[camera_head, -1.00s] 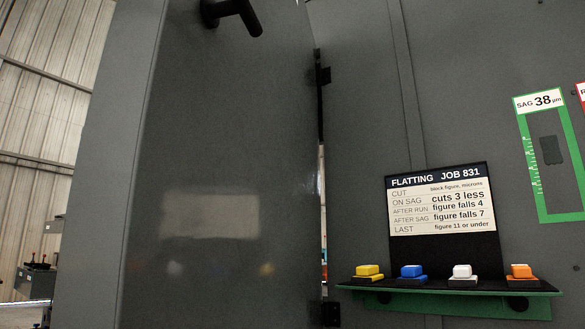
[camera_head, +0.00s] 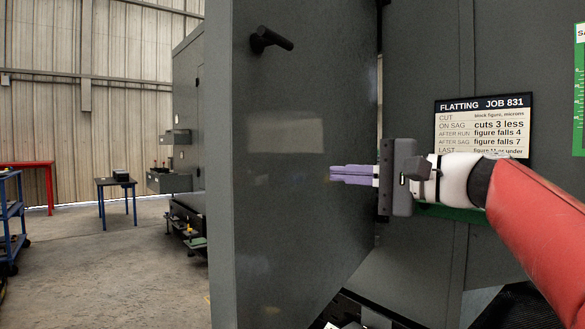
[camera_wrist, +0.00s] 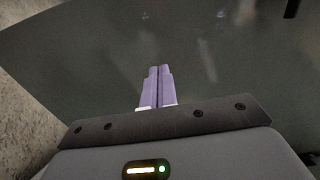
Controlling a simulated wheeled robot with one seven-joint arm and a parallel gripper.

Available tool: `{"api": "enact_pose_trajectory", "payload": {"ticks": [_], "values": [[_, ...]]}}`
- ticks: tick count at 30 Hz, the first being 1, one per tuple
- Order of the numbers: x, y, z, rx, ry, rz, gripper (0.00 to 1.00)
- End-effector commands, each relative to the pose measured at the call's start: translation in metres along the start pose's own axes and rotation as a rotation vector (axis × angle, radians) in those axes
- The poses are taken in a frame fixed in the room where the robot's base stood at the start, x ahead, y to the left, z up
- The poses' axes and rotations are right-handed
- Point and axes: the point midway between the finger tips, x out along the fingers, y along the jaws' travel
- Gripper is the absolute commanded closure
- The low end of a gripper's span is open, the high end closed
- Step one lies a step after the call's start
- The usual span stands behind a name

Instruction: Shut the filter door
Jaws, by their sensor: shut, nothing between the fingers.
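The filter door (camera_head: 300,215) is a large dark grey panel standing open, its face angled toward me. A black handle (camera_head: 270,40) sticks out near the top of its left part; its right edge runs along the hinge side by the enclosure. My gripper (camera_head: 332,174) has purple fingers, shut and empty. They point left in front of the door's face, well below and right of the handle. In the wrist view the shut fingers (camera_wrist: 160,70) point at the grey door face (camera_wrist: 90,55). I cannot tell whether the tips touch it.
A job board (camera_head: 485,125) is on the enclosure wall right of the door, with a green ledge (camera_head: 450,212) under it, partly behind my arm. Open floor (camera_head: 110,260) lies left of the door. A small blue-legged table (camera_head: 117,184) and a blue cart (camera_head: 12,225) stand farther left.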

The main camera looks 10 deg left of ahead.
Motion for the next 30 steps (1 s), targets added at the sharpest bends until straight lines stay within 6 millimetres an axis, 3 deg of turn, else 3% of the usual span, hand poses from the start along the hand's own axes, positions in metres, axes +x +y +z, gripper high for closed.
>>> {"api": "enact_pose_trajectory", "payload": {"ticks": [9, 15, 21, 30], "values": [[0.069, -0.002, 0.001, 0.001, -0.004, 0.001, 1.00], [0.098, -0.002, 0.000, 0.000, -0.001, 0.000, 1.00], [0.109, 0.000, 0.000, 0.000, 0.001, 0.001, 1.00], [0.109, 0.000, 0.000, -0.001, 0.001, 0.001, 1.00]]}}
